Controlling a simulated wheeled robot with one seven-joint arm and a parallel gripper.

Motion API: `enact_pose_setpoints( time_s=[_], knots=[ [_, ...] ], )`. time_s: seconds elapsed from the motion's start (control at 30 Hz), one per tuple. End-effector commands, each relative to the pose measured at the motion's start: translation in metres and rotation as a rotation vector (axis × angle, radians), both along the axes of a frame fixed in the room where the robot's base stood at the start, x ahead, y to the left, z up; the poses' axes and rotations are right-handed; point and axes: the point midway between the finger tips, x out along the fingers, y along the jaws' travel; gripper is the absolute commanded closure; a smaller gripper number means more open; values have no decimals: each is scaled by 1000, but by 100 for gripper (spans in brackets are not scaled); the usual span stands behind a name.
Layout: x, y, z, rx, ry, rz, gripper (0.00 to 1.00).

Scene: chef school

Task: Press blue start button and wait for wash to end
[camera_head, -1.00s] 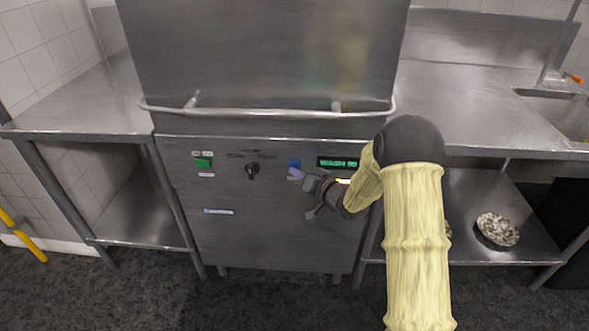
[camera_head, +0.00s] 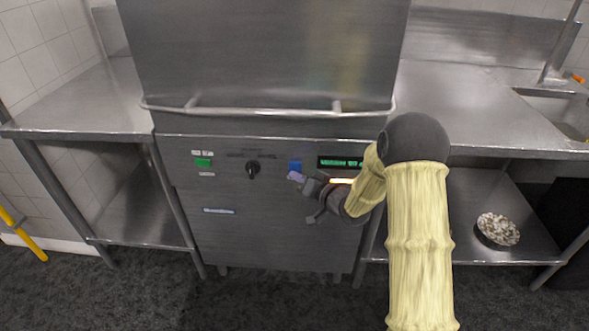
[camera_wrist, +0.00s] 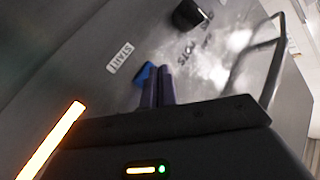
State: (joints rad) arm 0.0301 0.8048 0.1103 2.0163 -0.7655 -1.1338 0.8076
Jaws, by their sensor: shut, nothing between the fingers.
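The dishwasher (camera_head: 270,240) is a steel hood machine with its hood down. The blue start button (camera_head: 294,166) is on its front panel, left of a green-lit display (camera_head: 340,162). My gripper (camera_head: 293,176) is shut and empty, its fingertips just below the button in the head view. In the wrist view, the shut fingers (camera_wrist: 158,88) overlap the blue button (camera_wrist: 145,74), beside a white START label (camera_wrist: 120,57). The fingers hide part of the button, and I cannot tell whether they touch it. The display text is too small to read.
A green switch (camera_head: 203,162) and a black knob (camera_head: 253,169) are left on the panel. The hood's bar handle (camera_head: 268,113) runs above. Steel counters flank the machine, with a sink (camera_head: 560,108) at right. A speckled bowl (camera_head: 498,229) stands on the lower right shelf.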

Motion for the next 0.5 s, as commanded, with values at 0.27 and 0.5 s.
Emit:
enact_pose_setpoints(
  time_s=[0.27, 0.5],
  knots=[
    [-7, 4, -1, 0, 2, 6, 100],
    [-27, 4, 0, 1, 2, 5, 100]
  ],
)
